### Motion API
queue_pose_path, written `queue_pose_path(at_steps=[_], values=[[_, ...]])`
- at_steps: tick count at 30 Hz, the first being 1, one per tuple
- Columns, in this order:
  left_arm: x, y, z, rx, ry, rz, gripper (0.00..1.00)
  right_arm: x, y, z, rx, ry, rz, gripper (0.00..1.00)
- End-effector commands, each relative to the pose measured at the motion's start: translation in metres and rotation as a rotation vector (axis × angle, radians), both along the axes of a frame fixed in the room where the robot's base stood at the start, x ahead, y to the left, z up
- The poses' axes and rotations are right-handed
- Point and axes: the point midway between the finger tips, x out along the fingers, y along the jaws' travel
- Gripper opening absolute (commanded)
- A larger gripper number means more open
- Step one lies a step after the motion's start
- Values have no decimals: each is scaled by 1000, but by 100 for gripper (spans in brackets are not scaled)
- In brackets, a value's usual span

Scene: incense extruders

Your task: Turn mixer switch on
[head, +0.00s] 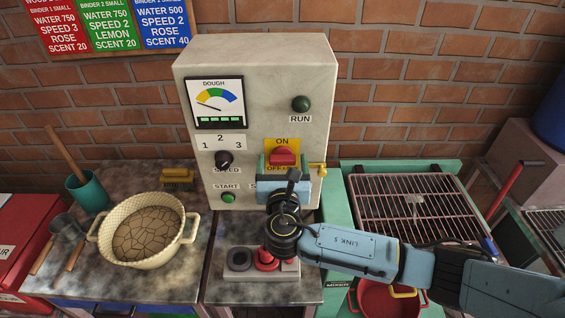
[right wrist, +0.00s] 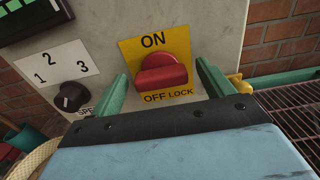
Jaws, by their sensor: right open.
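The mixer's control box (head: 255,70) stands against the brick wall. Its red switch (head: 282,157) sits on a yellow plate marked ON above and OFF below; it also shows in the right wrist view (right wrist: 162,75). The red handle lies roughly level across the plate. My right gripper (head: 284,165) is open in front of the plate. In the right wrist view its green fingers (right wrist: 160,90) stand on either side of the switch, with gaps visible. The gripper hides the lower part of the panel. My left gripper is out of view.
A speed knob (head: 223,160), a green START button (head: 228,197) and a dark RUN lamp (head: 301,104) are on the box. A small yellow part (head: 319,171) sticks out just right of the switch plate. A cream basin (head: 143,231) stands left, a wire rack (head: 420,205) right.

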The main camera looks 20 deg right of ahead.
Motion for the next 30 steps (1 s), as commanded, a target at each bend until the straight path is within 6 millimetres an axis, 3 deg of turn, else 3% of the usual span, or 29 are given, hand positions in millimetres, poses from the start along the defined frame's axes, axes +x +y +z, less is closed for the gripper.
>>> queue_pose_path(at_steps=[6, 16, 30], values=[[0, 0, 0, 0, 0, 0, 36, 0, 0, 0, 1, 0, 0, 79], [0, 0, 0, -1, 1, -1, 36, 0, 0, 0, 0, 0, 0, 36], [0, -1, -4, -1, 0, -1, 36, -1, 0, -1, 118, -33, 0, 35]])
